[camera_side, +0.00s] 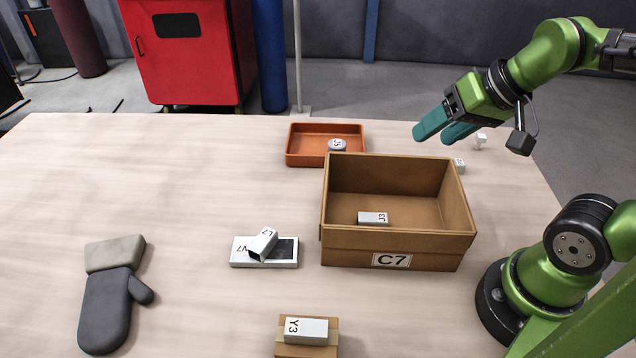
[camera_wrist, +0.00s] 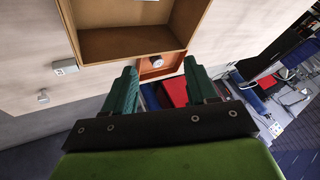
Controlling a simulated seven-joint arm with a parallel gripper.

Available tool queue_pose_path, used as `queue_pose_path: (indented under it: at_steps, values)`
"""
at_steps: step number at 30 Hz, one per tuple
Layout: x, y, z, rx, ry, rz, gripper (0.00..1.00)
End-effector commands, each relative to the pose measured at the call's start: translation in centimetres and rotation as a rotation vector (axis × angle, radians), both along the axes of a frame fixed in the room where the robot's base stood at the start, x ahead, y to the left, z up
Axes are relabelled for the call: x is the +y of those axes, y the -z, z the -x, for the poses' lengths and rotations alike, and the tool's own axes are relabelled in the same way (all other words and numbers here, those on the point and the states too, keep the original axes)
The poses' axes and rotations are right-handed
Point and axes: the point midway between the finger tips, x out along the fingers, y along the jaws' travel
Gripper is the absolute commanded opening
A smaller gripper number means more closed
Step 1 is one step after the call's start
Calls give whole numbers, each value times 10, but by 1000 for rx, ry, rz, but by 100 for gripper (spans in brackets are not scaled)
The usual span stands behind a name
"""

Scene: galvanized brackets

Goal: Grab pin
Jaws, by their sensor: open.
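A small pale piece (camera_side: 481,138) stands at the table's far right, behind the cardboard box; it looks like the pin, but its details are too small to be sure. It also shows at the left of the wrist view (camera_wrist: 43,97). My gripper (camera_side: 432,136) is open and empty, raised above the table's far right part, with its teal fingers pointing left in the side view. The small piece appears just right of the fingers there. In the wrist view my gripper (camera_wrist: 160,66) has nothing between its fingers, and the piece lies well left of them.
Box C7 (camera_side: 345,245) holds a labelled metal piece (camera_side: 373,218). A small labelled block (camera_side: 460,166) sits beside its far right corner.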

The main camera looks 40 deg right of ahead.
Motion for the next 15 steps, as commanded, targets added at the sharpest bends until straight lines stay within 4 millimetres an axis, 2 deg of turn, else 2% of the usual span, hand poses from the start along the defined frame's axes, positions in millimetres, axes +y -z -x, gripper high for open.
queue_pose_path:
  at_steps: [3, 7, 11, 12, 14, 15]
  values:
    - [-39, 5, -25, 81, 115, 3, 57]
    - [-99, 9, -54, 178, 132, 65, 57]
    - [-167, 18, -72, 279, 50, 144, 57]
    - [-189, 23, -76, 310, 10, 167, 57]
    - [-224, 30, -78, 355, -62, 200, 57]
    - [-248, 37, -78, 385, -120, 221, 57]
